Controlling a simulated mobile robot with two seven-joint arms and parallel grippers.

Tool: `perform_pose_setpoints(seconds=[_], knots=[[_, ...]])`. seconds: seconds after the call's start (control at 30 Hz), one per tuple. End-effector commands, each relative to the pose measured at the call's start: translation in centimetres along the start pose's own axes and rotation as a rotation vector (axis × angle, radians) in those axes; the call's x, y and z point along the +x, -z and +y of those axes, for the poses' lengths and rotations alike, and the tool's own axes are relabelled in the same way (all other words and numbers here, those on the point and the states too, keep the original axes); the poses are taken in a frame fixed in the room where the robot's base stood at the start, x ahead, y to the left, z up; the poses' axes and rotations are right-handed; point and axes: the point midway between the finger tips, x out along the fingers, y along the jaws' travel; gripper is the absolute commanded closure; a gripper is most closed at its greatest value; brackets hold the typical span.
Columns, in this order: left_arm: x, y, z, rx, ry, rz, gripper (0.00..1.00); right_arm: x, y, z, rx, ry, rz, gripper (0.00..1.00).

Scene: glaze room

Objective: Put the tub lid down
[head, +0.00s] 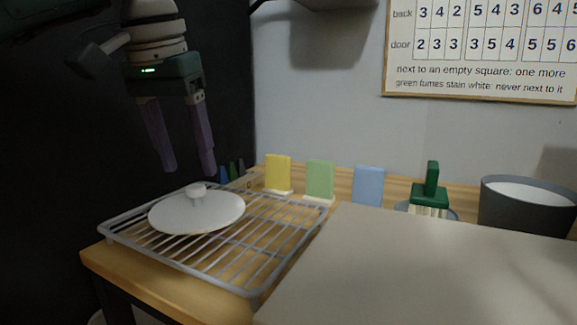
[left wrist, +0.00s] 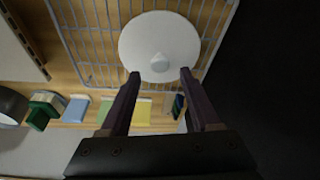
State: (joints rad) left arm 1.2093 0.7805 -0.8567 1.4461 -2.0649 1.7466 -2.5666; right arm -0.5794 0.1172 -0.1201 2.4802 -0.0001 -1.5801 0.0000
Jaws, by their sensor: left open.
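The tub lid (head: 215,213) is a white disc with a round knob. It lies flat, knob up, on the wire rack (head: 282,243) at the left of the table. It also shows in the left wrist view (left wrist: 140,45), with the rack bars around it. My left gripper (head: 190,170) is open and empty, above the lid and apart from it. In the left wrist view its two fingertips (left wrist: 160,73) appear on either side below the knob. My right gripper is in neither view.
A grey board or slab (head: 430,265) fills the right front of the table. Yellow (head: 278,172), green (head: 319,178) and blue (head: 368,184) tiles stand along the back. A green brush (head: 430,193) and a dark bucket (head: 527,215) with white contents stand at the right. A dark wall is at the left.

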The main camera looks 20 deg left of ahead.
Motion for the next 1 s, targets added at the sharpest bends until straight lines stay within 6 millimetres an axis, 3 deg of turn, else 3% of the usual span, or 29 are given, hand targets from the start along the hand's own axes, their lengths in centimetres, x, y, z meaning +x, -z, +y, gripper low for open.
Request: perform_pose_setpoints(seconds=[0.03, 0.2, 0.4, 1.0], knots=[[-1.5, 0.2, 0.0, 0.0, -0.001, 0.006, 0.37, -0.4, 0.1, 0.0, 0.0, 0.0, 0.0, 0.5], [-5.3, 0.2, 0.0, 0.0, 0.0, 0.004, 0.37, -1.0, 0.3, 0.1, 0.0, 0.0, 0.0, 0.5], [-8.0, 0.1, 0.0, -0.002, 0.0, 0.001, 0.37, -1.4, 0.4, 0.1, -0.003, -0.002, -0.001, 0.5], [-8.5, 0.0, 0.2, -0.001, -0.006, 0.0, 0.37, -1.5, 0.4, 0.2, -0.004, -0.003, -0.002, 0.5]])
